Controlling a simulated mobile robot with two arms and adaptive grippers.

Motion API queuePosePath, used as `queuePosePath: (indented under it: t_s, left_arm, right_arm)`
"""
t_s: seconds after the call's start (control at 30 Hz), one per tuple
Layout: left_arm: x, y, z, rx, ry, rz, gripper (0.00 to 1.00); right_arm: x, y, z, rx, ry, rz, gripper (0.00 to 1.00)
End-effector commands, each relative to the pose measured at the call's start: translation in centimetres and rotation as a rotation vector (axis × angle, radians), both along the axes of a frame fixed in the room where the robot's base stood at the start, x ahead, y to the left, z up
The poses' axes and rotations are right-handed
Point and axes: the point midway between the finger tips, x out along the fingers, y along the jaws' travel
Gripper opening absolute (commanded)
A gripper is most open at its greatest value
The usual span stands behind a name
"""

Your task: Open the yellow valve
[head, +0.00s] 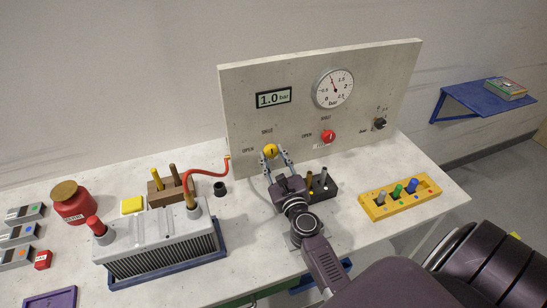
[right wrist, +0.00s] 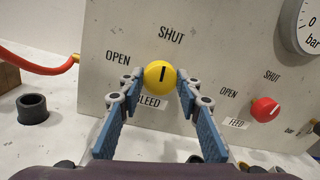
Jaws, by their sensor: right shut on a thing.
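The yellow valve (head: 270,151) is a round knob low on the upright panel, labelled BLEED. It also shows in the right wrist view (right wrist: 160,75), where its black mark stands nearly upright and points at SHUT; OPEN is printed to its left. My right gripper (head: 276,156) reaches up to the panel and is shut on the yellow valve, one finger at each side. The fingers (right wrist: 160,84) flank the knob in the right wrist view. My left gripper is not in view.
A red FEED knob (head: 328,137) sits right of the yellow valve. The display (head: 273,98) reads 1.0 bar beside a round gauge (head: 333,89). A dark block with pegs (head: 321,188) stands close to my right gripper. A red hose (head: 203,172) curves to the panel's left edge.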

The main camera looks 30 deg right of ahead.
Motion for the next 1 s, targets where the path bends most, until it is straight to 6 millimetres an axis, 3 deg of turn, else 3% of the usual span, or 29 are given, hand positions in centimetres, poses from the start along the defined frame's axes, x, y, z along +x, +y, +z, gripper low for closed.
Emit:
queuePosePath:
  t_s: [1.0]
  left_arm:
    - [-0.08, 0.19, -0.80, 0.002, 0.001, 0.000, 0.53]
  right_arm:
    - [0.00, 0.17, -0.43, -0.919, 0.222, 0.003, 0.07]
